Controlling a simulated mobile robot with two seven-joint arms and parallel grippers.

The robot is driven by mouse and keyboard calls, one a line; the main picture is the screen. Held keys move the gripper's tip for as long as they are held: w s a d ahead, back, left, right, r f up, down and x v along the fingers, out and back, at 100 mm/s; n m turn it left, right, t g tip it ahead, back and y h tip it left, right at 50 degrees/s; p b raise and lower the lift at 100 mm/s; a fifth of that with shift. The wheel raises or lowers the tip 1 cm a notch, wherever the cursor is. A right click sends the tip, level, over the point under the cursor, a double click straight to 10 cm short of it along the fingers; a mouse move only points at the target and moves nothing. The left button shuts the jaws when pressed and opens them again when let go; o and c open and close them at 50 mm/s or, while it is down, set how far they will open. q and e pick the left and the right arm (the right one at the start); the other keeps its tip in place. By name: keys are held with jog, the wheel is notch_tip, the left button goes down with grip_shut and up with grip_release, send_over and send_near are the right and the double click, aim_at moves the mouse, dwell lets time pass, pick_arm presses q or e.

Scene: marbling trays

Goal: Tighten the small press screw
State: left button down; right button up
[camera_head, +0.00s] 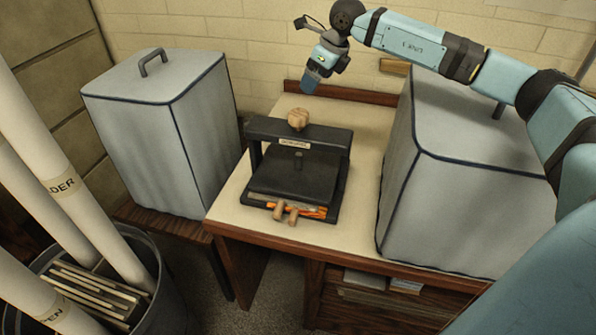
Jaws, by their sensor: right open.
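A small black press (327,140) stands on the cream-topped table, with a crossbar over a dark flat plate (290,180). A round wooden knob (298,118) sits on top of the crossbar, at the head of the screw. A pale label is on the crossbar's front. Two wooden pegs (285,212) stick out at the press's front, beside an orange strip. My right gripper (310,84) is open and points down, above the knob in the picture and slightly right of it, apart from it. My left gripper is out of view.
Grey covered boxes with top handles stand left (150,120) and right (450,190) of the press. The right one is close beside it, under my right arm. A bin (165,285) with pale tubes and boards stands front left. Bare tabletop (350,235) lies in front.

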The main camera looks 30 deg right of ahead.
aim_at(300, 112)
dwell(0.5)
jog(key=w+f+n+p, duration=0.1)
jog(key=f, duration=0.3)
jog(key=w+a+f+n, duration=0.1)
jog(key=w+f, duration=0.1)
jog(key=f, duration=0.2)
jog(key=w+a+f+n+g+y+p, duration=0.1)
jog(key=f, duration=0.3)
jog(key=shift+w+a+f+n+p, duration=0.15)
jog(key=shift+w+f+n+p, duration=0.15)
jog(key=shift+w+f+p, duration=0.1)
jog(key=shift+r, duration=0.1)
jog(key=c, duration=0.9)
